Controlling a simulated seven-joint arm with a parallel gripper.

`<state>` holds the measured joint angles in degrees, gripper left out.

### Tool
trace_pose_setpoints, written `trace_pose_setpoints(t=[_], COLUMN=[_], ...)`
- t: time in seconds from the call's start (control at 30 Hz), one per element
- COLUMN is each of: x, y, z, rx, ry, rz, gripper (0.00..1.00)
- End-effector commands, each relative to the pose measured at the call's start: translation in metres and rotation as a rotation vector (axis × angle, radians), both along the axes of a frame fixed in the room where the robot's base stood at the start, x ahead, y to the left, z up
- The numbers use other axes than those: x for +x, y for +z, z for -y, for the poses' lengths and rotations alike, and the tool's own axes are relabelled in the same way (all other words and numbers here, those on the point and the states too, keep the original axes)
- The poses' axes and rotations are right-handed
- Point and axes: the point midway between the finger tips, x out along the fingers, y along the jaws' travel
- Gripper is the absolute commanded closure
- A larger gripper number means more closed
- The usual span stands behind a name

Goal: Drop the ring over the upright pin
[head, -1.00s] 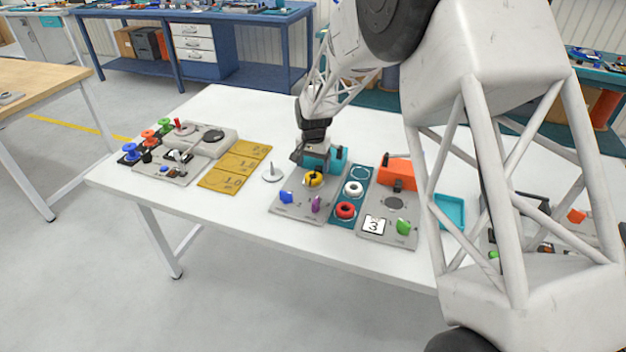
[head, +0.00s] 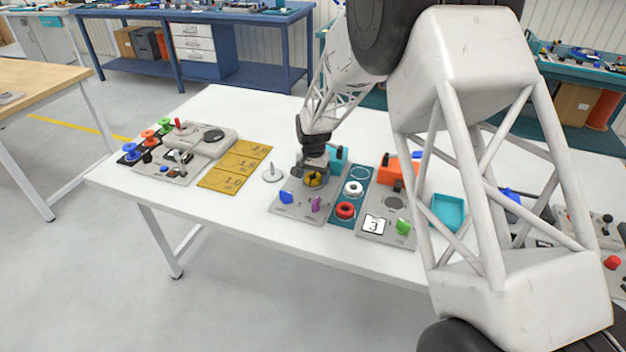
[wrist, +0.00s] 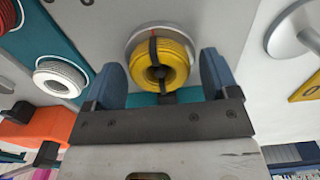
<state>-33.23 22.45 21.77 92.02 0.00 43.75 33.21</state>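A yellow cable ring (head: 314,181), bound with black ties, sits on a round silver seat on a grey panel. It also shows in the wrist view (wrist: 173,66). My gripper (head: 313,170) is just above or around it. In the wrist view my blue fingers (wrist: 160,75) are open, one on each side of the ring, with gaps showing; their exact height is unclear. The upright pin (head: 271,168) stands bare on a pale round base, left of the panel. Its base (wrist: 285,38) shows at the right of the wrist view, where the pin is partly cut off.
A teal strip (head: 362,173) to the right holds a white ring (head: 353,188) and a red ring (head: 345,210). A teal block (head: 338,154) stands behind the gripper. Ochre plates (head: 234,167) lie left of the pin. An orange block (head: 391,170) is further right.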

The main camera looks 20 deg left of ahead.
Motion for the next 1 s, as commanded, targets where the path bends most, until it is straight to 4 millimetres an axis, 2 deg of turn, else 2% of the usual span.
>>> trace_pose_setpoints(t=[0.03,0.3,0.57,1.0], x=[0.0,0.0,0.0,0.0], y=[0.0,0.0,0.011,0.056], z=[0.0,0.0,0.0,0.0], rx=[0.0,0.0,0.001,0.0], ry=[0.0,0.0,0.0,0.0], rz=[0.0,0.0,0.001,0.001], gripper=[0.27,0.66,0.66,0.67])
